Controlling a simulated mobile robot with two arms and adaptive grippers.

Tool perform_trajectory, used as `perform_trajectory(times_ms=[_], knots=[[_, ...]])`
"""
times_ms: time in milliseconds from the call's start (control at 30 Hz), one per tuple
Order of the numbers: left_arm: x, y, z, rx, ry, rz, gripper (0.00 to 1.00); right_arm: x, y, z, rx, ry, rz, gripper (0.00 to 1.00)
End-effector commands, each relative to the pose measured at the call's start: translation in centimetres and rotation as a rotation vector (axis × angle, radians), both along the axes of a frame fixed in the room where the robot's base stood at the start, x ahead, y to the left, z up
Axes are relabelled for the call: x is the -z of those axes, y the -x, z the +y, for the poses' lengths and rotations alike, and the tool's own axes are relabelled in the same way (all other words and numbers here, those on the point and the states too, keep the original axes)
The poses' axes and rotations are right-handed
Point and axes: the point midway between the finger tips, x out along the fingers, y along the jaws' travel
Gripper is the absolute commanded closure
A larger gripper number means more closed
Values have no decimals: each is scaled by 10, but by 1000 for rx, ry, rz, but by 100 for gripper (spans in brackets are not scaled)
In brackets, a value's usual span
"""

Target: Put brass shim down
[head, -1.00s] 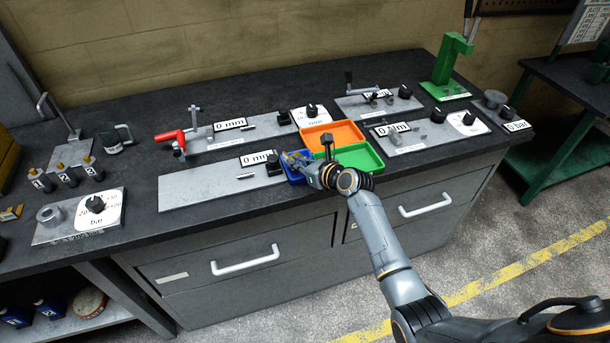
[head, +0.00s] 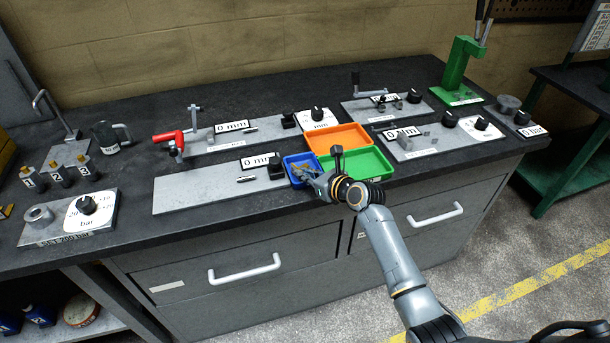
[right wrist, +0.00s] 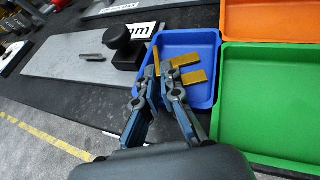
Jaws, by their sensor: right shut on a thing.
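My right gripper (head: 308,175) is over the small blue tray (head: 289,160) at the bench's front edge. In the right wrist view, its fingertips (right wrist: 161,75) are shut on a thin brass shim (right wrist: 156,60), seen nearly edge-on and pointing away from me. The fingers reach over the near left part of the blue tray (right wrist: 205,40). Two more brass strips (right wrist: 194,77) show just right of the fingertips, in the tray. Whether the held shim touches the tray floor, I cannot tell. My left gripper is not in view.
An orange tray (head: 338,138) and a green tray (head: 375,155) adjoin the blue one. A grey plate (head: 200,190) with a black knob (head: 276,167) lies close on the left. Drawers with white handles (head: 245,268) are below the bench top.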

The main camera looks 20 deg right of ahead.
Motion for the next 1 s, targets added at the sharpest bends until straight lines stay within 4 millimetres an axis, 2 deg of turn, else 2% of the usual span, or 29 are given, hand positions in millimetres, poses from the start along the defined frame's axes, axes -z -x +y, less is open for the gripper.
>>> perform_trajectory(times_ms=[67, 133, 533, 667, 1000], knots=[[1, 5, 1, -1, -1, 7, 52, 2, 0, 0, 1, -3, 0, 100], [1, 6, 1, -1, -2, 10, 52, 3, 0, 0, 0, -2, 1, 85], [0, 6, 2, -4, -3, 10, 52, 0, 1, 0, -3, 3, 3, 85], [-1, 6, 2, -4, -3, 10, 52, -4, 13, -5, -1, 0, 4, 85], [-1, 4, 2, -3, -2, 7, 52, -30, 68, -30, -1, 0, 2, 85]])
